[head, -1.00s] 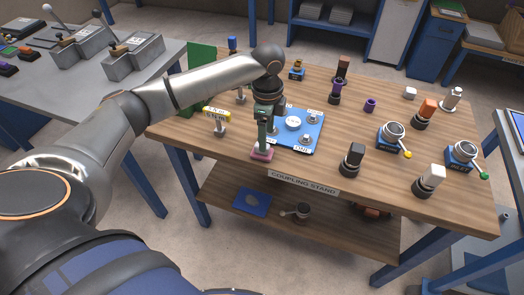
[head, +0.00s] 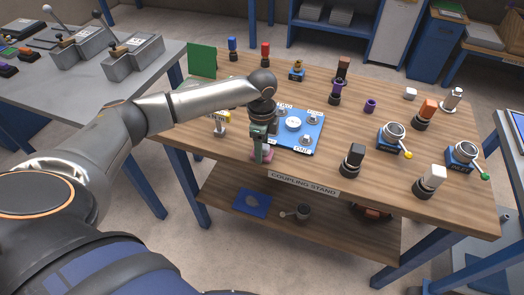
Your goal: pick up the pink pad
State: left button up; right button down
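The pink pad (head: 268,157) is on the wooden table near its front edge, just left of the blue plate. My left gripper (head: 259,159) points down over it, and its fingers hide the middle of the pad. My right gripper is not in view.
The blue plate (head: 300,143) with round fittings lies right beside my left gripper. A yellow-labelled stand (head: 221,127) is to the left, partly behind my arm. A black block (head: 353,157) stands to the right. The front table edge is close.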

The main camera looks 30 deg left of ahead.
pick_arm(q)
grip_shut()
jog(key=shift+r, duration=0.15)
jog(key=shift+r, duration=0.6)
jog(key=w+d+r, duration=0.7)
jog(key=w+r, duration=0.4)
jog(key=w, duration=0.1)
jog(key=shift+r+b, duration=0.3)
jog(key=shift+b, duration=0.05)
jog(key=shift+w, duration=0.1)
